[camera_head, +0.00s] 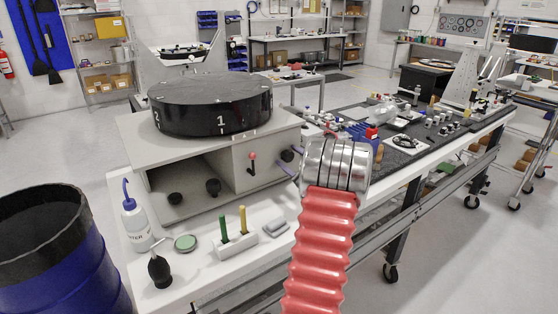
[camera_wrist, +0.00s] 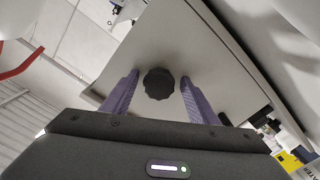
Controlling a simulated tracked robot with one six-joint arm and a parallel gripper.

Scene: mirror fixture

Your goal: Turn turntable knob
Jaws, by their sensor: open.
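The turntable (camera_head: 212,104) is a black disc with white numbers on its side, the "1" facing me. It sits on a grey cabinet (camera_head: 215,147). A black lobed knob (camera_head: 287,155) is on the cabinet's right-hand face. In the wrist view this knob (camera_wrist: 158,84) sits between the two purple fingers of my gripper (camera_wrist: 160,75), with a visible gap on each side. My gripper (camera_head: 290,160) is open and holds nothing. In the head view my red-sleeved arm and silver wrist partly cover that face.
A wash bottle (camera_head: 135,215), a green-topped tin (camera_head: 185,242) and green and yellow sticks stand on the bench in front. A blue barrel (camera_head: 60,255) stands at the left. A crowded black-topped bench extends right.

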